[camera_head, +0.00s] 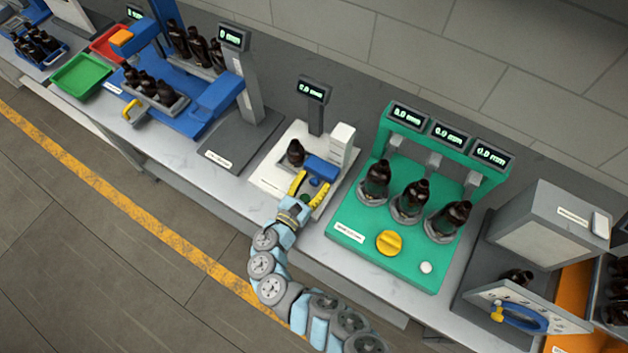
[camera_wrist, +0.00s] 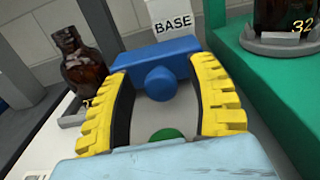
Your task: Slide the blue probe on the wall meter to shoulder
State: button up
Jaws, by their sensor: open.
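The wall meter has a white base plate (camera_head: 270,180), a display (camera_head: 313,89) on a dark post, and a white upright block (camera_head: 341,142). In the wrist view this block carries a label reading BASE (camera_wrist: 172,25). The blue probe (camera_head: 322,168) is a blue block with a round knob, beside an amber bottle (camera_head: 295,152). It also shows in the wrist view (camera_wrist: 150,60). My gripper (camera_head: 309,188) is open at the front of the meter. In the wrist view its yellow fingers (camera_wrist: 163,82) stand either side of the knob, with a visible gap; contact is not visible.
A green round button (camera_wrist: 166,134) lies below the knob. The green station (camera_head: 375,255) with several bottles and a yellow dial (camera_head: 389,243) stands close on the right. A grey plate with a column (camera_head: 240,145) stands on the left. The bench front edge is in front.

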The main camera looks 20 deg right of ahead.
aim_at(314, 181)
grip_shut()
notch_tip(314, 181, up, 9)
jog(key=p, duration=0.6)
jog(key=shift+f, duration=0.2)
grip_release()
jog(key=shift+s+a, duration=0.1)
jog(key=shift+a, duration=0.1)
jog(key=v, duration=1.1)
jog(key=shift+s+a, duration=0.2)
jog(key=shift+a, duration=0.05)
jog(key=shift+p, duration=0.3)
